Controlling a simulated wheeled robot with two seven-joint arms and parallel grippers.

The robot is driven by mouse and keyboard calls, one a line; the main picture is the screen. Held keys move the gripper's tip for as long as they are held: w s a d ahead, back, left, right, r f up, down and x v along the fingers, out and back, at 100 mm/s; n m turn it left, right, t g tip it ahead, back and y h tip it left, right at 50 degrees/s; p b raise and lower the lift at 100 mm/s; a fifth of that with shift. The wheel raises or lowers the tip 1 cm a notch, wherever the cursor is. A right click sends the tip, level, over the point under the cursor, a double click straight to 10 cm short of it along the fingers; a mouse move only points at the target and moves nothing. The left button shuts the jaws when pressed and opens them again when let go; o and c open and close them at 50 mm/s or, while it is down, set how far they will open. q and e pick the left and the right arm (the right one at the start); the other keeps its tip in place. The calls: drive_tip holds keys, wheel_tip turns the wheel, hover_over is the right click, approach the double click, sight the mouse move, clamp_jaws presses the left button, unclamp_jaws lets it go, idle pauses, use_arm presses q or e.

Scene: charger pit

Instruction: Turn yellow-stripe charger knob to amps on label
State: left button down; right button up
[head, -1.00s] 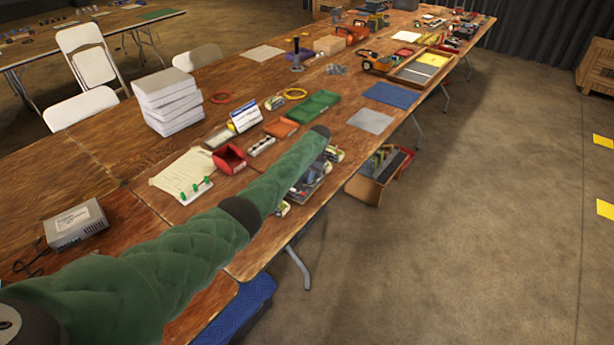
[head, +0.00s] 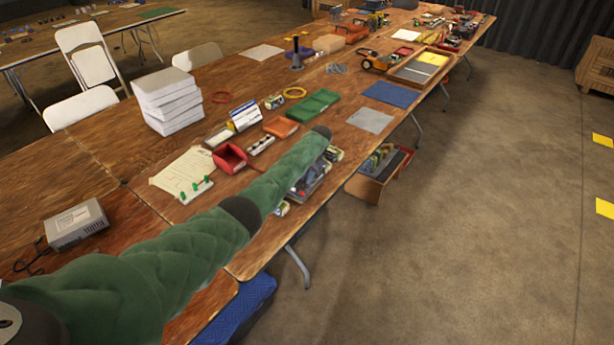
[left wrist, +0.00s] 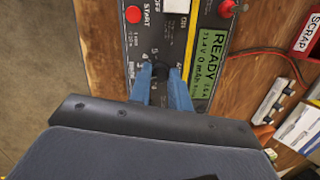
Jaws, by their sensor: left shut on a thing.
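The charger (left wrist: 118,55) shows its dark panel in the left wrist view, with a yellow stripe (left wrist: 192,38), a red START button and a green display (left wrist: 210,55) reading READY. Its black knob (left wrist: 161,72) stands among printed numbers. My left gripper (left wrist: 162,76) has its two blue fingers on either side of the knob, shut on it. The fingers partly hide the knob and dial, so I cannot tell its setting. In the head view, my green-sleeved left arm covers the gripper and part of the equipment (head: 312,182) at the table edge. My right gripper is out of view.
A red bin (head: 230,158) marked SCRAP, a standing white-and-blue card (head: 245,116) and a green-pegged strip (head: 195,190) are on the wooden table. A red cable runs beside the charger. A grey power box (head: 76,225) sits at left.

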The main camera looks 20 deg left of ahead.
sight(312, 182)
use_arm(q)
drive_tip(key=c, duration=1.4)
unclamp_jaws()
drive_tip(key=shift+r, duration=0.1)
drive_tip(key=shift+c, duration=0.2)
drive_tip(key=shift+o, duration=0.7)
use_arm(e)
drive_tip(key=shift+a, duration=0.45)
use_arm(q)
drive_tip(key=shift+r, duration=0.15)
drive_tip(key=b+v, duration=0.2)
drive_tip(key=v, duration=0.5)
drive_tip(key=shift+d+r+b, duration=0.15)
drive_tip(key=shift+r+b, duration=0.05)
drive_tip(key=shift+b, duration=0.1)
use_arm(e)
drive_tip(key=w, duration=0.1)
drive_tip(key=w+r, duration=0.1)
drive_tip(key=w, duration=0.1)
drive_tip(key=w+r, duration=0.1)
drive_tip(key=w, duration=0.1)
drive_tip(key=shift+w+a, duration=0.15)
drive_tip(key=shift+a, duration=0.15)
